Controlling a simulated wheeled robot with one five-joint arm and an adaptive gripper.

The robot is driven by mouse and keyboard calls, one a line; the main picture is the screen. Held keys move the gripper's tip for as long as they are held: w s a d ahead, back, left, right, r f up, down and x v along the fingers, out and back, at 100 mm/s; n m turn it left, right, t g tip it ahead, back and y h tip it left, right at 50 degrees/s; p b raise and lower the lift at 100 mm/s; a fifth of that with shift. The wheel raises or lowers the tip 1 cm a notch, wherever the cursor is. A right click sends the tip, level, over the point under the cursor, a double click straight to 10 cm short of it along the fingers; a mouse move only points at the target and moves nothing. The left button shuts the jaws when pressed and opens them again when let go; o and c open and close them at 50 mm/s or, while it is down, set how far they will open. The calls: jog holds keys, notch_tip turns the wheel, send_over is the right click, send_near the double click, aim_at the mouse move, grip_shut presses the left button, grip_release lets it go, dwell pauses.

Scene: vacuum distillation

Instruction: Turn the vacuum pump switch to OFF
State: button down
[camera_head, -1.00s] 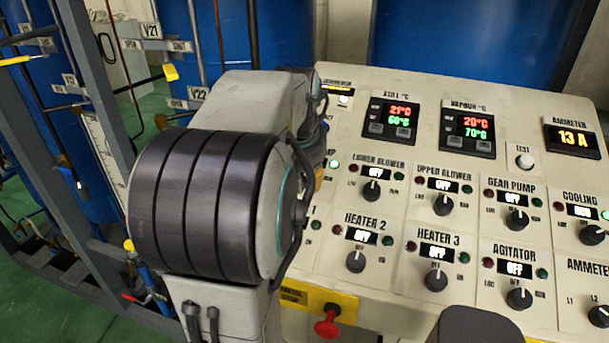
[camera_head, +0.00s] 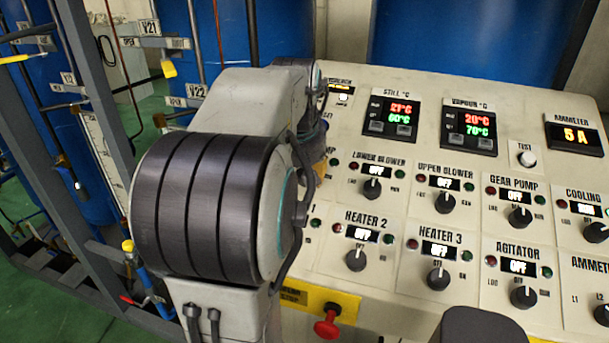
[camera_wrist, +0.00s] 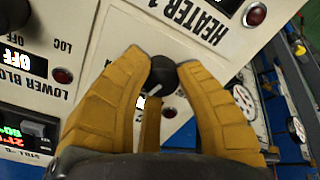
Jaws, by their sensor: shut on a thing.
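In the wrist view, my gripper (camera_wrist: 163,66) has its yellow fingers closed around a black knob with a white pointer line, the vacuum pump switch (camera_wrist: 161,76). The pointer lies diagonally. The knob sits beside the upside-down HEATER 1 label (camera_wrist: 208,18).
The sloped control panel (camera_head: 400,150) carries several similar knobs, with LOWER BLOWER (camera_head: 372,189) to the right. The ammeter (camera_head: 575,138) reads 5 A. A red emergency stop button (camera_head: 327,325) sits at the panel's lower edge. Blue tanks and pipes stand behind and left.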

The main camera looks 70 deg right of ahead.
jog(key=shift+n, duration=1)
jog(key=c, duration=0.8)
grip_release()
jog(key=shift+w, duration=0.15)
jog(key=shift+c, duration=0.2)
jog(key=v, duration=1.2)
jog(key=shift+d, duration=0.2)
